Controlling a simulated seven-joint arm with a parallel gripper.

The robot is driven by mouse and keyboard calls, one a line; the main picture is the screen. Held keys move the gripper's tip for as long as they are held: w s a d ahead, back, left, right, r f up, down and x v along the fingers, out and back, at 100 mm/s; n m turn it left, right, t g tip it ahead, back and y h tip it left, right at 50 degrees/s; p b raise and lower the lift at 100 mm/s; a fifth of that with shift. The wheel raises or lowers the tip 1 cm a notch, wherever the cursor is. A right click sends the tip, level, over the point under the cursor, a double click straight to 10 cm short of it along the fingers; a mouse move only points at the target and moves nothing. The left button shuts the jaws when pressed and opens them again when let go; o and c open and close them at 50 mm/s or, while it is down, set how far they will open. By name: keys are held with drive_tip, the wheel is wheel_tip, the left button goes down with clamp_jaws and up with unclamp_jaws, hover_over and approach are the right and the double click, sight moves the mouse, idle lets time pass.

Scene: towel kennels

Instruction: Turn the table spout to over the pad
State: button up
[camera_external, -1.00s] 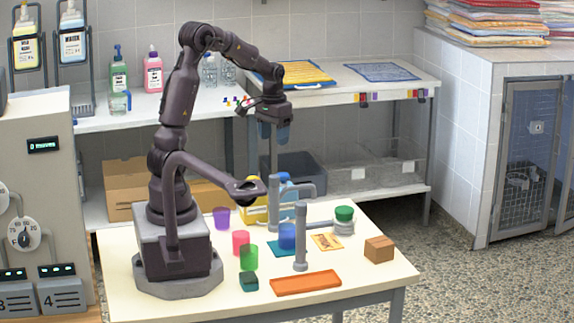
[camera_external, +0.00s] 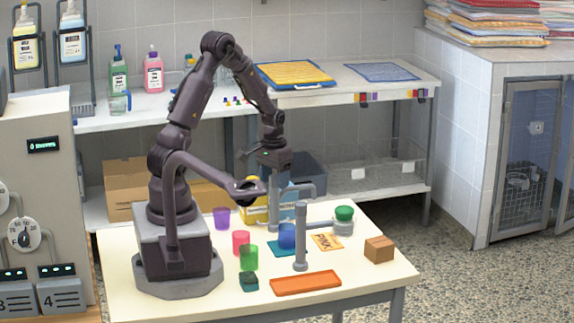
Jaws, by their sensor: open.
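A grey table spout (camera_external: 273,205) stands upright at the back of the table, with a bent arm reaching right from its upper part. My gripper (camera_external: 274,178) is open and points down at the top of the rear spout. Its fingertips are small and partly lost against the spout, so I cannot tell whether they touch it.
Purple (camera_external: 221,217), pink (camera_external: 241,242) and green (camera_external: 249,256) cups stand left of the pad. An orange tray (camera_external: 306,283), a teal block (camera_external: 249,282), a brown box (camera_external: 379,249) and a lettered card (camera_external: 326,241) are also on the table.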

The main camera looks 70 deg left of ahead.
clamp_jaws()
drive_tip(key=m, duration=0.4)
drive_tip(key=shift+m, duration=0.3)
drive_tip(key=m, duration=0.4)
drive_tip(key=shift+m, duration=0.3)
drive_tip(key=m, duration=0.4)
drive_tip(key=shift+m, duration=2.4)
